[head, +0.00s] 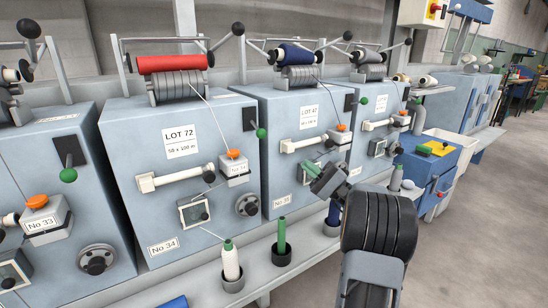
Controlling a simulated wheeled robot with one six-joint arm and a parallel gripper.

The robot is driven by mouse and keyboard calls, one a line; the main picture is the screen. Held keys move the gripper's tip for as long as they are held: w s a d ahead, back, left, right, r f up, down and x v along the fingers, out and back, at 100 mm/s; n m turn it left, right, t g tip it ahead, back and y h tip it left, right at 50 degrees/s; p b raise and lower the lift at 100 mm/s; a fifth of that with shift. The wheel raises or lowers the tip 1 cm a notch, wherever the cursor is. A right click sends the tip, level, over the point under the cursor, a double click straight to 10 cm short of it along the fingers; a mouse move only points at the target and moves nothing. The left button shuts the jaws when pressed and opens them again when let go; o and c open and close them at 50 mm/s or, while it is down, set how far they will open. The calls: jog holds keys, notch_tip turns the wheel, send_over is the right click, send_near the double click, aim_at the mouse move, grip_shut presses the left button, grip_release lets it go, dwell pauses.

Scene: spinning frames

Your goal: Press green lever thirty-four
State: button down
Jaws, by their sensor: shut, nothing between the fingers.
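The green lever of machine No 34 is a green ball knob (261,133) on a dark slotted plate at the upper right of the pale blue machine No 34 (185,225). My gripper (314,169) is right of and below that knob, clearly apart from it in the picture. It points to the upper left, in front of machine No 35, and its fingers are shut and empty. My dark arm hides part of the shelf and machines behind it.
Similar green knobs show on machine No 33 (68,175) and machine No 35 (363,100). Orange buttons (233,154) and white rollers (180,178) stick out from the fronts. Bobbins (231,262) stand on the shelf below. Open floor (480,230) lies at the right.

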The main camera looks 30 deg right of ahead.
aim_at(261, 134)
jog(key=shift+d+t, duration=0.2)
jog(key=shift+t, duration=0.1)
jog(key=s+a+p+x, duration=0.1)
jog(key=p+x, duration=0.5)
jog(key=x, duration=0.6)
jog(key=shift+s+a+r+p, duration=0.35)
jog(key=shift+s+a+r, duration=0.1)
jog(key=shift+s+a, duration=0.1)
